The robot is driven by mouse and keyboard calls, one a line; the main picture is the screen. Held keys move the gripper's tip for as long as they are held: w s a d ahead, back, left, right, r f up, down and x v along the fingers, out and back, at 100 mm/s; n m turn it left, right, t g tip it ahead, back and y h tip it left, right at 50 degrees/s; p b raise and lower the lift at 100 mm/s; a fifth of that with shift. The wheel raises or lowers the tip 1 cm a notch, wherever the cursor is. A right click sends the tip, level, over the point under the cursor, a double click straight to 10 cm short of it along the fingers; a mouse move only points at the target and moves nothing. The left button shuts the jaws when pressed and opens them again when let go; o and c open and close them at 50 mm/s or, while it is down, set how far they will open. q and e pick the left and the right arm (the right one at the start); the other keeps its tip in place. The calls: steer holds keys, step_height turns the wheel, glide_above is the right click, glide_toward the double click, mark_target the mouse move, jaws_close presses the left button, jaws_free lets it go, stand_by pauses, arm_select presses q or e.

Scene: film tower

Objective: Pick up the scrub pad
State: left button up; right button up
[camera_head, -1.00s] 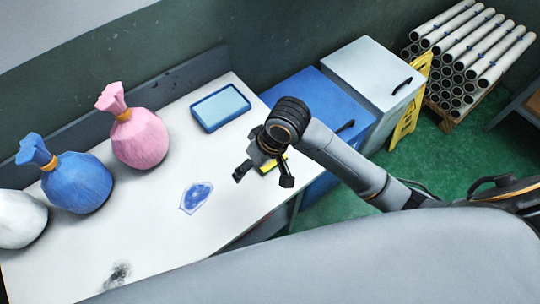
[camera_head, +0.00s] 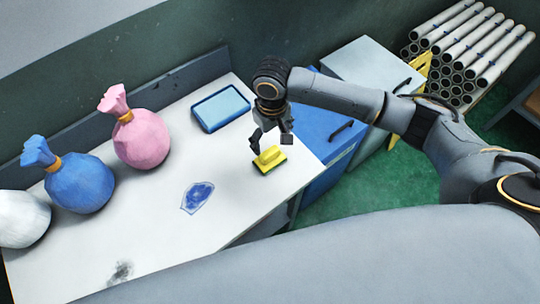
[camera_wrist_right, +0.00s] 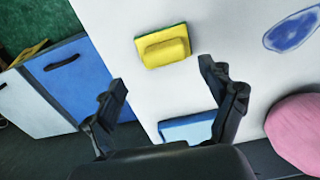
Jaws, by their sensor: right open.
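The scrub pad (camera_head: 269,160) is yellow with a dark green edge and a raised yellow grip. It lies on the white table (camera_head: 235,205) near its right edge. My right gripper (camera_head: 271,141) is open and empty, above and just behind the pad in the head view. In the right wrist view the pad (camera_wrist_right: 162,46) lies beyond the open fingers (camera_wrist_right: 165,92), a little above the gap between their tips. The pad is apart from both fingers. My left gripper is in neither view.
A blue tray (camera_head: 221,107) sits behind the pad. A blue stain (camera_head: 197,197) and a dark smudge (camera_head: 121,272) mark the table. Pink (camera_head: 140,140) and blue (camera_head: 78,183) tied bags stand at the left. A blue cabinet (camera_head: 322,132) adjoins the table's right end.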

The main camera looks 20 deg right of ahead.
mark_target(270, 151)
steer(key=shift+f, duration=0.7)
steer(key=f, duration=0.1)
steer(key=f+p, duration=0.1)
steer(key=f, duration=0.2)
steer(key=shift+s+a+f+p, duration=0.1)
steer(key=shift+s+a+p, duration=0.1)
steer(key=shift+a+p, duration=0.1)
steer(key=shift+f, duration=0.5)
steer(key=c, duration=1.3)
